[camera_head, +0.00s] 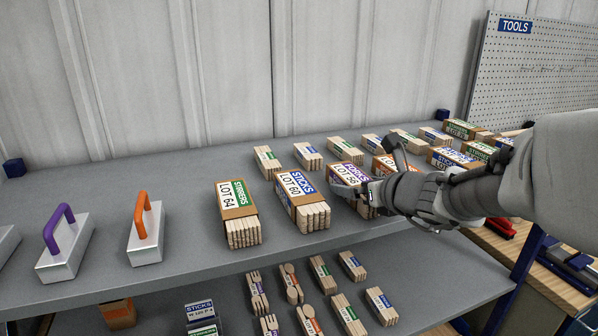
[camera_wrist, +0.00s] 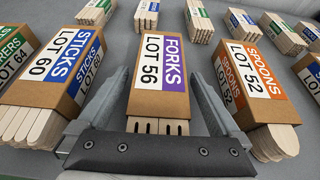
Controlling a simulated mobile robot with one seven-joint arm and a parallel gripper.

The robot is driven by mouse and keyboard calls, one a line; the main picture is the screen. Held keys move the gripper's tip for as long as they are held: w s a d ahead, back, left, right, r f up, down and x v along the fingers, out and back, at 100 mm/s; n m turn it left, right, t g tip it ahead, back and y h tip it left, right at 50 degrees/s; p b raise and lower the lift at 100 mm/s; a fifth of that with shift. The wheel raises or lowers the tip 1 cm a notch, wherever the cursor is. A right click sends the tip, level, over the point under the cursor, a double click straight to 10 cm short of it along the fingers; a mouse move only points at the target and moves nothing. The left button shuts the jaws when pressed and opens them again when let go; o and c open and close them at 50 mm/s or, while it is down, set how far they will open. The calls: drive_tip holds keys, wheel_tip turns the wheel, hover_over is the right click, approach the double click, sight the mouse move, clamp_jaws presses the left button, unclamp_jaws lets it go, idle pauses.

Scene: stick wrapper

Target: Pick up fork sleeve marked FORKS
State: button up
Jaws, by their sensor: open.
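The fork sleeve (camera_wrist: 162,70) is a brown cardboard box with a white and purple label reading FORKS LOT 56, centred in the wrist view. Wooden fork handles stick out of its near end. In the head view the fork sleeve (camera_head: 351,176) is partly hidden by my gripper (camera_head: 368,170). In the wrist view my gripper (camera_wrist: 157,80) is open, one finger along each side of the sleeve, with gaps between fingers and cardboard. The sleeve rests on the grey shelf. I cannot tell exactly how high the fingertips are relative to it.
A STICKS LOT 60 sleeve (camera_wrist: 65,68) stands close on the left and a SPOONS LOT 52 sleeve (camera_wrist: 250,85) close on the right. Several loose banded bundles lie behind. Metal blocks with orange (camera_head: 146,235) and purple handles (camera_head: 64,250) stand at the left. A lower shelf holds more bundles.

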drive_tip(key=shift+w+a+f, duration=0.1)
drive_tip(key=shift+w, duration=0.2)
drive_tip(key=shift+c, duration=0.2)
drive_tip(key=c, duration=1.4)
drive_tip(key=shift+o, duration=0.2)
